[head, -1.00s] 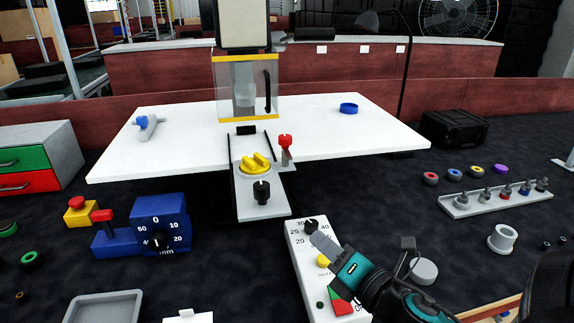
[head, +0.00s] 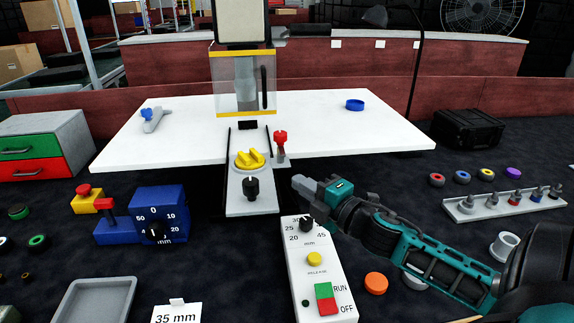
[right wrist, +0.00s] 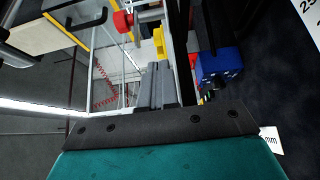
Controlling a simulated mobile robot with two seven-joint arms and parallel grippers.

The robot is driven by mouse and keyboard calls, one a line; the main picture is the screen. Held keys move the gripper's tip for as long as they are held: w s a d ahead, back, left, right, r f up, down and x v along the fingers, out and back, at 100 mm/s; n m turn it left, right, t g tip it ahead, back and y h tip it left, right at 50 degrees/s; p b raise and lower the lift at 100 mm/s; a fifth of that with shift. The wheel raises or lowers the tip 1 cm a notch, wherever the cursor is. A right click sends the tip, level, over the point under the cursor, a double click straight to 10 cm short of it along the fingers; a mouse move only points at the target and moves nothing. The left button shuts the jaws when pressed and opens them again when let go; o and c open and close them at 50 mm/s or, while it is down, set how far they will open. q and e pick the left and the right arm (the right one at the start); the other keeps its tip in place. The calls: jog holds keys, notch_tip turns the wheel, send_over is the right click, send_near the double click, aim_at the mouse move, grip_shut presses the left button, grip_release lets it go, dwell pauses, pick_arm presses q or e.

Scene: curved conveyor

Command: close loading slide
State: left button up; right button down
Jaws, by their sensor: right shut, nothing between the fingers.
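The loading slide (head: 262,200) is a grey plate that juts out from the white table toward me, under the clear-guarded press (head: 243,82). It carries a yellow part (head: 249,159) and a black knob (head: 251,188) near its front end. A red-topped clamp (head: 281,139) stands at its right edge. My right gripper (head: 298,183) is shut and empty, just right of the slide's front end and apart from the knob in the head view. In the right wrist view its fingers (right wrist: 158,82) point toward the red and yellow parts. My left gripper is not in view.
A white control box (head: 318,275) with a dial and RUN/OFF buttons stands below my right gripper. A blue dial unit (head: 160,215) is to the left. A rack of pegs (head: 505,203) lies at the right. The white table (head: 360,135) is mostly clear.

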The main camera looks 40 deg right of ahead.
send_near(260, 170)
jog(key=w+d+r, duration=0.1)
jog(key=w+d, duration=0.1)
jog(key=w, duration=0.1)
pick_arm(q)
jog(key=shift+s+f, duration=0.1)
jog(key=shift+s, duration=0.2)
pick_arm(e)
jog(key=shift+w+d, duration=1.5)
jog(key=shift+w, duration=0.2)
